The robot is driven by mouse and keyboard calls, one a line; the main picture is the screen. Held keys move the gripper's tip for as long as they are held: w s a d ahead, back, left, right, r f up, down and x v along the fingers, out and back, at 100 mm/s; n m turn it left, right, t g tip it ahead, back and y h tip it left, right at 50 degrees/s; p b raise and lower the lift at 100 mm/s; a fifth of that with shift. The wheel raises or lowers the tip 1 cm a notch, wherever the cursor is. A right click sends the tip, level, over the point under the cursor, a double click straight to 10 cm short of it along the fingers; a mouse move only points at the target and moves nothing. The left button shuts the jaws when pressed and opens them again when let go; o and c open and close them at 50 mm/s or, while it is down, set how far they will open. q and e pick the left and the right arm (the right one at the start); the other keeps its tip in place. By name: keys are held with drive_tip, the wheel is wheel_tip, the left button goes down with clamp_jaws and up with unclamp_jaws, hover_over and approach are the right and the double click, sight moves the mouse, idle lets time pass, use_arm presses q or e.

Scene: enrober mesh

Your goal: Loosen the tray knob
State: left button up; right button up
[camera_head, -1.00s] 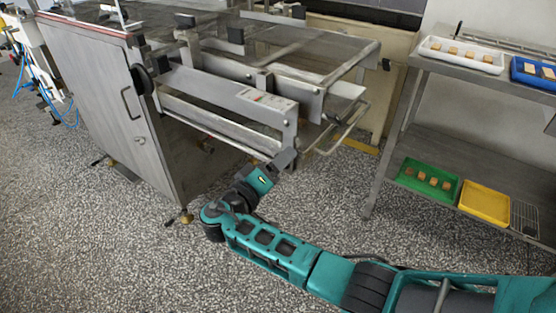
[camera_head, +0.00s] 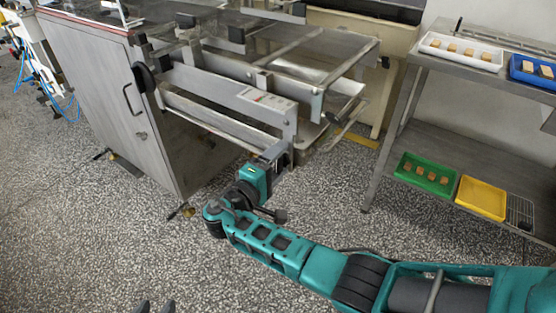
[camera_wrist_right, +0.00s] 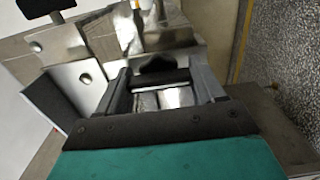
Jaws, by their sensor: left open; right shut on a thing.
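The steel machine (camera_head: 105,95) stands at the upper left, with its frame and mesh deck reaching right. My right gripper (camera_head: 276,152) is at the lower end of the frame's front side plate (camera_head: 262,103). In the right wrist view, my right gripper (camera_wrist_right: 165,88) is shut on a dark knob (camera_wrist_right: 160,65), which shows at the far end between the two fingers. The knob is hidden by the gripper in the head view. The tips of my left gripper (camera_head: 155,306) show at the bottom edge, apart and empty.
A steel rack (camera_head: 397,125) stands at the right. It holds a white tray (camera_head: 432,43), a blue tray (camera_head: 520,72), a green tray (camera_head: 403,172) and a yellow tray (camera_head: 482,197). The speckled floor (camera_head: 100,240) in front is clear.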

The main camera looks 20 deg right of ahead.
drive_tip(key=shift+w+a+r, duration=0.1)
drive_tip(key=o, duration=1)
drive_tip(key=shift+o, duration=0.2)
use_arm(q)
drive_tip(key=shift+a, duration=0.2)
